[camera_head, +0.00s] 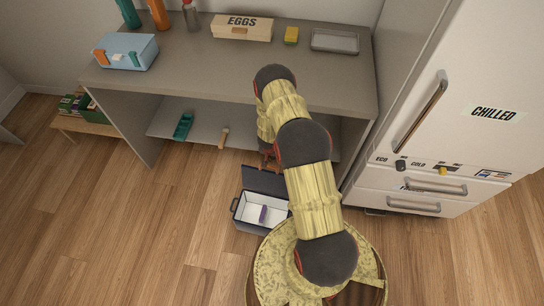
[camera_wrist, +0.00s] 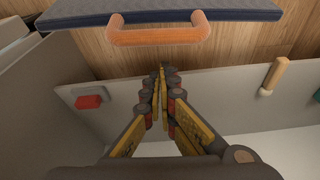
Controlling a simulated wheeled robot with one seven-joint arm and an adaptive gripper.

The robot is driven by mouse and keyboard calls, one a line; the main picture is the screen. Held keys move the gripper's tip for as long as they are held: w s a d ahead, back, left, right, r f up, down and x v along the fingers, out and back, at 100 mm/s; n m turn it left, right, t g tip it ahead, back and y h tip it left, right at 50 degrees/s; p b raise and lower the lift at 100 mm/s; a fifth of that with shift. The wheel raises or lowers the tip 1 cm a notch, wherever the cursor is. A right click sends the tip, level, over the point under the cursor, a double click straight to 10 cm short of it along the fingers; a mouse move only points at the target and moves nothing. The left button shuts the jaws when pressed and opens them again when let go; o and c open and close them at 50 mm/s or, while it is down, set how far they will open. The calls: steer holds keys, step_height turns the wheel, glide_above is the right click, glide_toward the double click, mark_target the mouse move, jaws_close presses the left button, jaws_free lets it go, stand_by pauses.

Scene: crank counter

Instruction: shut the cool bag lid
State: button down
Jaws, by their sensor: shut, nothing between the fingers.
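The cool bag (camera_head: 239,217) stands on the floor in front of the counter, dark outside and white inside. Its dark lid (camera_head: 265,180) is open and raised at the back. A small purple item (camera_head: 263,214) is inside. In the wrist view, a dark blue lid (camera_wrist: 220,13) with an orange handle (camera_wrist: 158,32) crosses the top. My gripper (camera_wrist: 161,70) is shut and empty, its tips just below the handle in the picture and apparently apart from it. In the head view my arm hides part of the bag's right side, and the gripper is not clear.
The counter (camera_head: 185,75) overhangs a low shelf (camera_head: 205,129) behind the bag. A white fridge (camera_head: 440,75) stands at the right. Floor (camera_head: 130,220) to the left is clear.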

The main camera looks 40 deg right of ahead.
steer(key=shift+s+a+r+b, duration=0.3)
steer(key=shift+s+a, duration=0.15)
steer(key=shift+a, duration=0.15)
steer(key=shift+s+a+r+b, duration=0.2)
steer(key=shift+s+a+r, duration=0.05)
steer(key=shift+s+a, duration=0.25)
steer(key=shift+a, duration=0.15)
